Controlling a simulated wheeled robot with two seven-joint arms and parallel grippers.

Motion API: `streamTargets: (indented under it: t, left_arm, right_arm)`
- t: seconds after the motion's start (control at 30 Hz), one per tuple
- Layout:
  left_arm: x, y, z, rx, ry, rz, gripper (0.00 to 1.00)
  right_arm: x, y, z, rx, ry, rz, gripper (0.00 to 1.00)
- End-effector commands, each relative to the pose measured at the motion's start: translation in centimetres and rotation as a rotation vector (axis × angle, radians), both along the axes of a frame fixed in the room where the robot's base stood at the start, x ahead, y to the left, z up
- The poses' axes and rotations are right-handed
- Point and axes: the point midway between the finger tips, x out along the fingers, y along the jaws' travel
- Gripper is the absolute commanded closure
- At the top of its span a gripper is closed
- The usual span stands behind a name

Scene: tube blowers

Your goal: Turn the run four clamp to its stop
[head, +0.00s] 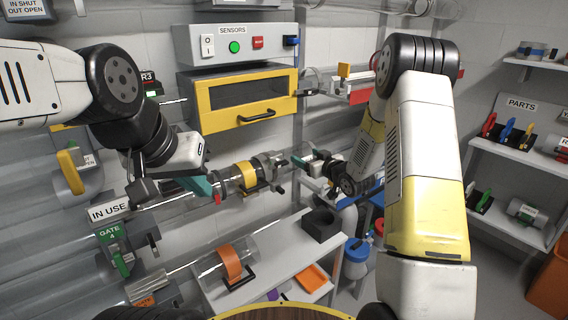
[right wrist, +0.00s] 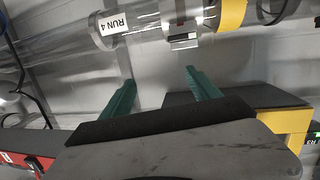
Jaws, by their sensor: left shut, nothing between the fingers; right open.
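The run four tube is clear and carries a "RUN 4" label (right wrist: 115,24) in the right wrist view. A silvery metal clamp (right wrist: 182,22) sits on the tube between that label and a yellow band (right wrist: 232,12). In the head view the metal clamp (head: 268,162) is right of the yellow band (head: 245,177). My right gripper (right wrist: 160,76) has its two green fingers apart, just short of the tube, with nothing between them. It also shows right of the clamp in the head view (head: 298,161). My left gripper (head: 204,188) is shut and empty, left of the yellow band.
A yellow-framed drawer box (head: 240,97) and a "SENSORS" panel (head: 240,46) are above the tube. A grey bench (head: 290,262) with a black block (head: 321,224) is below. Gate 4 (head: 116,245) is at lower left. A parts shelf (head: 515,165) stands at right.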

Motion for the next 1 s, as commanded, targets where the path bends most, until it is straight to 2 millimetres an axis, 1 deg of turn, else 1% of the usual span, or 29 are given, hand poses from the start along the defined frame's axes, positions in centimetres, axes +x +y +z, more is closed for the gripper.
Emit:
streamTargets:
  t: [0.03, 0.1, 0.2, 0.3, 0.37, 0.47, 0.7, 0.8, 1.0]
  left_arm:
    - [0.0, 0.0, 0.0, 0.0, 0.0, 0.0, 1.0]
    - [0.0, 0.0, 0.0, 0.0, 0.0, 0.0, 1.0]
    - [0.0, 0.0, 0.0, 0.0, 0.0, 0.0, 1.0]
    - [0.0, 0.0, 0.0, 0.0, 0.0, 0.0, 1.0]
    - [0.0, 0.0, 0.0, 0.0, 0.0, 0.0, 1.0]
    - [0.0, 0.0, 0.0, 0.0, 0.0, 0.0, 1.0]
    - [0.0, 0.0, 0.0, 0.0, 0.0, 0.0, 1.0]
    - [0.0, 0.0, 0.0, 0.0, 0.0, 0.0, 1.0]
    - [0.0, 0.0, 0.0, 0.0, 0.0, 0.0, 1.0]
  right_arm:
    - [-0.1, 0.7, -2.1, 0.026, -0.014, 0.033, 0.29]
    - [-0.4, 1.6, -3.8, 0.064, -0.045, 0.074, 0.29]
    - [-1.0, 2.5, -5.3, 0.108, -0.078, 0.117, 0.29]
    - [-1.3, 3.0, -6.1, 0.134, -0.095, 0.14, 0.29]
    - [-1.2, 3.3, -6.2, 0.143, -0.102, 0.147, 0.29]
    - [-0.4, 4.0, -6.2, 0.146, -0.105, 0.151, 0.29]
    - [2.8, 6.3, -6.2, 0.144, -0.106, 0.15, 0.29]
    - [3.8, 7.0, -6.3, 0.144, -0.104, 0.149, 0.29]
    - [4.8, 7.7, -6.2, 0.144, -0.102, 0.147, 0.29]
